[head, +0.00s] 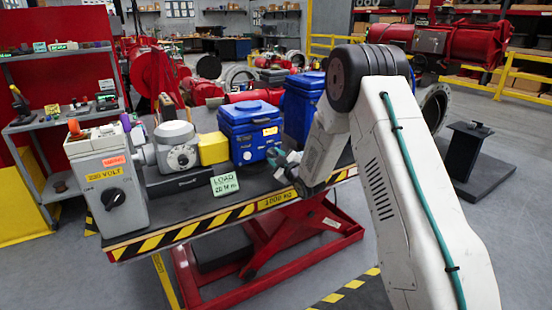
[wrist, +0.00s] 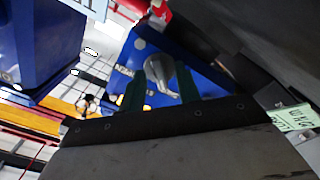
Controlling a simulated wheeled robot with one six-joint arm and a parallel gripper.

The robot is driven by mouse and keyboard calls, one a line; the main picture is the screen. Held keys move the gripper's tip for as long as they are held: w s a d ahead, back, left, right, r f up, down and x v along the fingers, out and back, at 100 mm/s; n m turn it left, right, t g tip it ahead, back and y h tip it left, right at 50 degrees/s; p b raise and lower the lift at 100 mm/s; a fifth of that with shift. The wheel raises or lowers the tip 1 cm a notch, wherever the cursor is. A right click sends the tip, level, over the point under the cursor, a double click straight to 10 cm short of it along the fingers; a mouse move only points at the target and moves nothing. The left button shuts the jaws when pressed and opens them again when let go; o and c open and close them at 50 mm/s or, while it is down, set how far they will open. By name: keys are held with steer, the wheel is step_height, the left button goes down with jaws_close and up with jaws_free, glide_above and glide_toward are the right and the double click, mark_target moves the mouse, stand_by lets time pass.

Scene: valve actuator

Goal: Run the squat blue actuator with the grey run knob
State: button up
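The squat blue actuator (head: 247,135) stands on the lift table, with a ribbed blue lid and a yellow tag. My gripper (head: 287,163) is low at its right front corner in the head view. In the wrist view, a grey knob (wrist: 157,73) sticks out from a blue face (wrist: 145,50). The two dark green fingers of my gripper (wrist: 160,85) stand apart, one on each side of the knob. Whether they touch it I cannot tell. The knob is hidden in the head view.
A taller blue actuator (head: 301,106) stands close behind to the right. A grey actuator (head: 178,150), a yellow block (head: 213,148) and a control box (head: 110,178) with a dark knob stand to the left. A green LOAD card (head: 225,184) stands at the table's front edge.

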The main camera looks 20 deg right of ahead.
jaws_close()
steer(key=shift+m, duration=0.4)
steer(key=m, duration=0.3)
steer(key=shift+m, duration=2.5)
steer(key=shift+f, duration=0.1)
steer(key=shift+o, duration=0.6)
jaws_free()
